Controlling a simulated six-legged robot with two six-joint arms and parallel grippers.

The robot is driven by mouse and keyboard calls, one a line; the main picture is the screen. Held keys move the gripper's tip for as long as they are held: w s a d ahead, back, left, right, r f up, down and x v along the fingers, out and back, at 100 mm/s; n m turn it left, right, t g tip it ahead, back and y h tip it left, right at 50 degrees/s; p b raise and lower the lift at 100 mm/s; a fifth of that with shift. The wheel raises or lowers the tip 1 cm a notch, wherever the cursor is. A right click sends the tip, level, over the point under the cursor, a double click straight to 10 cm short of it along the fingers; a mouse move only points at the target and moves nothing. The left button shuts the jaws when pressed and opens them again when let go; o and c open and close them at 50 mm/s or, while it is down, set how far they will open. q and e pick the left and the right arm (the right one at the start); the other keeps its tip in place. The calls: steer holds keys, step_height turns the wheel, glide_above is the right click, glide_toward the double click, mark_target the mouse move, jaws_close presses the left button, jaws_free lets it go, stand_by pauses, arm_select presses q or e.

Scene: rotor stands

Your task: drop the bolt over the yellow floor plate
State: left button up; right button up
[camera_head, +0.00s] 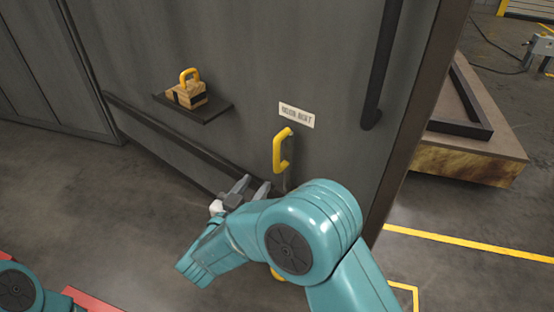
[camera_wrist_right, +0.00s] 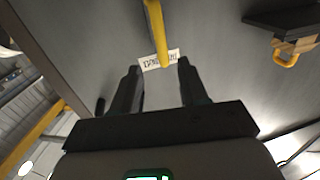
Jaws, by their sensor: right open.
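The bolt's yellow handle (camera_head: 282,152) is on the dark grey door, just below a white label. A short grey piece shows under the handle, and its lower end is hidden behind my right arm. My right gripper (camera_head: 251,187) is open, below and left of the handle. In the right wrist view the yellow handle (camera_wrist_right: 156,28) shows beyond the open fingers (camera_wrist_right: 158,66), with nothing between the fingertips. A small yellow patch (camera_head: 276,273) shows at the floor under my right arm; I cannot tell if it is the floor plate. My left gripper is out of view.
A dark shelf (camera_head: 212,111) on the door holds a wooden block (camera_head: 188,95) with a yellow handle. A long dark bar (camera_head: 383,60) runs down the door. A low platform (camera_head: 465,158) stands right. Yellow lines mark the floor.

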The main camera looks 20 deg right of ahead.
mark_target(275, 158)
steer(key=b+x, duration=0.2)
steer(key=x, duration=0.9)
steer(key=shift+w+d+f, duration=0.1)
steer(key=shift+f, duration=0.05)
steer(key=shift+x, duration=0.75)
jaws_close()
